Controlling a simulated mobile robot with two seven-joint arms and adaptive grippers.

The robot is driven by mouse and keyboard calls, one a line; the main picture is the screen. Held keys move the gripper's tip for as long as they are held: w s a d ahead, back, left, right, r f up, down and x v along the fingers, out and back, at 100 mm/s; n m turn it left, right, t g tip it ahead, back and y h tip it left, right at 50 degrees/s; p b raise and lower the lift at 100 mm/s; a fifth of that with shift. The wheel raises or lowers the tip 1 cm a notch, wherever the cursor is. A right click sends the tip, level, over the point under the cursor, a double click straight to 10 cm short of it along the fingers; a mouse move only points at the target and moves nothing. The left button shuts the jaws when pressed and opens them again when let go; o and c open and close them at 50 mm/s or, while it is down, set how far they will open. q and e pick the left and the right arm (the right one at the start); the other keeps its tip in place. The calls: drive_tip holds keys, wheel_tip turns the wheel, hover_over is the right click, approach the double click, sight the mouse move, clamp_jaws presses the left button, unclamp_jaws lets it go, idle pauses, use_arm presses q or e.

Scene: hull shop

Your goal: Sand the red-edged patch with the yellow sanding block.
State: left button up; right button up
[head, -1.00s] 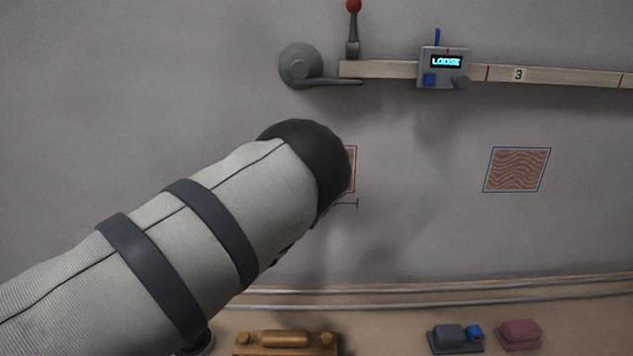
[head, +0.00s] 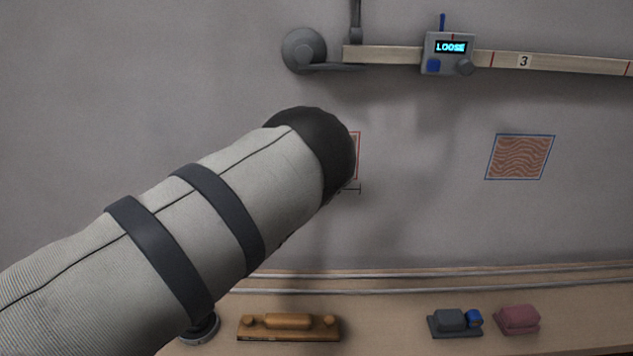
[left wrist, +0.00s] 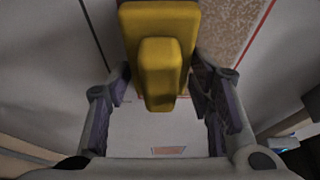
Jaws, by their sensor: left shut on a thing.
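The yellow sanding block (left wrist: 160,75) is held between the fingers of my left gripper (left wrist: 161,84) in the left wrist view. The red-edged patch (left wrist: 232,32) shows there as a speckled brown area beside and behind the block, with its red edge line running at the right. I cannot tell whether the block touches the wall. In the head view my left forearm covers most of this patch; only a narrow right strip (head: 357,152) shows. The left gripper and block are hidden behind the arm there. My right gripper is not in view.
A blue-edged patch (head: 519,157) with wavy lines is on the wall at right. Above runs a rail (head: 555,63) with a display box (head: 448,54) reading "LOOSE". Below, a shelf holds a wooden tool (head: 289,327), a grey block (head: 452,321) and a maroon block (head: 517,319).

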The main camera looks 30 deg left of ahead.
use_arm(q)
drive_tip(key=shift+w+r+p, duration=0.1)
drive_tip(key=shift+r+p, duration=1.1)
drive_tip(key=shift+r, duration=3.15)
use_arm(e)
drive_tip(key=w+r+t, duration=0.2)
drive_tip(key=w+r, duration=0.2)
use_arm(q)
drive_tip(key=shift+a+r, duration=0.1)
drive_tip(key=shift+r, duration=0.5)
drive_tip(key=shift+f+b, duration=0.65)
drive_tip(key=shift+f, duration=3.1)
wheel_tip(320, 180, down, 6)
drive_tip(key=b, duration=0.2)
drive_tip(key=o, duration=0.5)
drive_tip(key=c, duration=0.5)
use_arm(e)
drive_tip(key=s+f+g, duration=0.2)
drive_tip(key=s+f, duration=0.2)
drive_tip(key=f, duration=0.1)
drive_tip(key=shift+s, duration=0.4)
use_arm(q)
drive_tip(key=shift+r, duration=0.1)
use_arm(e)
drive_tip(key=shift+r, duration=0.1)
